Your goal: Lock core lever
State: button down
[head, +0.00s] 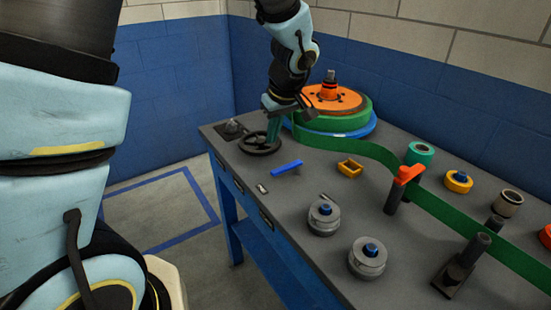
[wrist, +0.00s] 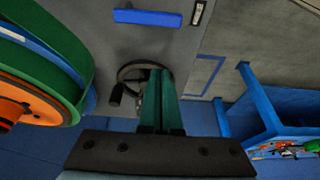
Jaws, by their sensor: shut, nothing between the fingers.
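My gripper (head: 272,132) points down over the black handwheel (head: 259,143) at the far left corner of the bench. Its green fingers are shut and empty. In the wrist view the fingertips (wrist: 161,72) overlap part of the handwheel (wrist: 128,72), hiding its middle; I cannot tell whether they touch it. A flat blue bar (head: 287,167) lies in front of the wheel and also shows in the wrist view (wrist: 161,17). An orange handle (head: 408,175) tops a dark post beside the green strip. I cannot tell which part is the core lever.
A reel with an orange hub (head: 332,98) stands right of my gripper, feeding a green strip (head: 445,211) across the bench (head: 305,200). Open floor lies left.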

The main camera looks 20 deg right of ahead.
aim_at(268, 153)
jog(key=p+x, duration=0.2)
jog(key=x, duration=0.5)
jog(key=shift+s+f, duration=0.1)
jog(key=shift+f, duration=0.2)
jog(key=s, duration=0.2)
jog(key=shift+s+d+r+p, duration=0.15)
jog(key=shift+s+d+p, duration=0.15)
jog(key=shift+p, duration=0.1)
jog(key=shift+s+d, duration=0.1)
jog(key=shift+s, duration=0.4)
jog(key=shift+s, duration=0.1)
